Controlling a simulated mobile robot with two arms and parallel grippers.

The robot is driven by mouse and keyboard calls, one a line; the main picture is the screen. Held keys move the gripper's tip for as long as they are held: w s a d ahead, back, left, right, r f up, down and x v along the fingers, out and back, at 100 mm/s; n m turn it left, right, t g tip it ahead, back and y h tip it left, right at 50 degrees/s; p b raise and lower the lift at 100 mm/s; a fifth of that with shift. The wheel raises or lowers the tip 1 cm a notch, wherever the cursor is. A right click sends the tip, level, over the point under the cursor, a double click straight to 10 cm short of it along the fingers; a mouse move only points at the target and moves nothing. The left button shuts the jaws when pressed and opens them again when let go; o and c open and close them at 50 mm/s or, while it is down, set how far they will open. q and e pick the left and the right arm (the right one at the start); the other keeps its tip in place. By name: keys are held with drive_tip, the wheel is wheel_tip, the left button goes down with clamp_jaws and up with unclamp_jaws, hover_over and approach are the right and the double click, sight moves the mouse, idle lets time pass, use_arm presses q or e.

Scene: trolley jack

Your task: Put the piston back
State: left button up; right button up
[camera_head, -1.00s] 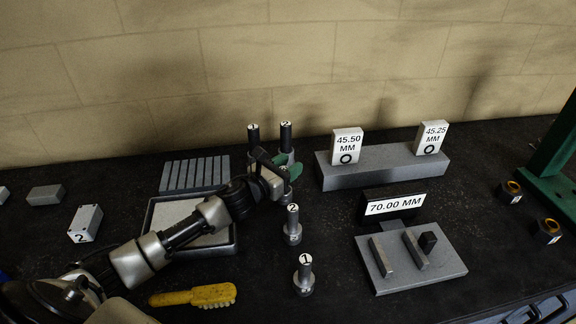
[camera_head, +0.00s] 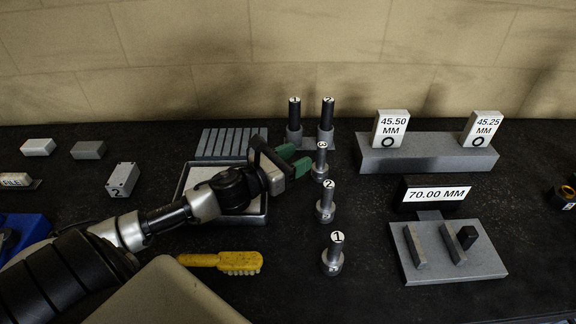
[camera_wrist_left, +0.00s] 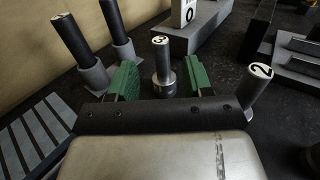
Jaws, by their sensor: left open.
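Three grey pistons with numbered white tops stand upright on the dark bench: piston 3 (camera_head: 320,165) at the back, piston 2 (camera_head: 326,205) in the middle, piston 1 (camera_head: 334,256) in front. Two more dark rods, marked 1 (camera_head: 294,112) and 2 (camera_head: 327,115), stand upright in grey holders behind them. My left gripper (camera_head: 298,160) is open, with green fingers pointing right at piston 3. In the left wrist view, piston 3 (camera_wrist_left: 162,65) appears in the gap between the two fingers (camera_wrist_left: 160,84); I see no grip on it. My right gripper is not in view.
A shallow tray (camera_head: 245,219) lies under my left arm, with a slotted grey block (camera_head: 230,143) behind it. A yellow brush (camera_head: 225,262) lies in front. A grey block with size tags (camera_head: 425,158) and a 70.00 MM sign (camera_head: 436,193) stand right.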

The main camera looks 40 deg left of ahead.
use_arm(q)
drive_tip(key=shift+v, duration=1)
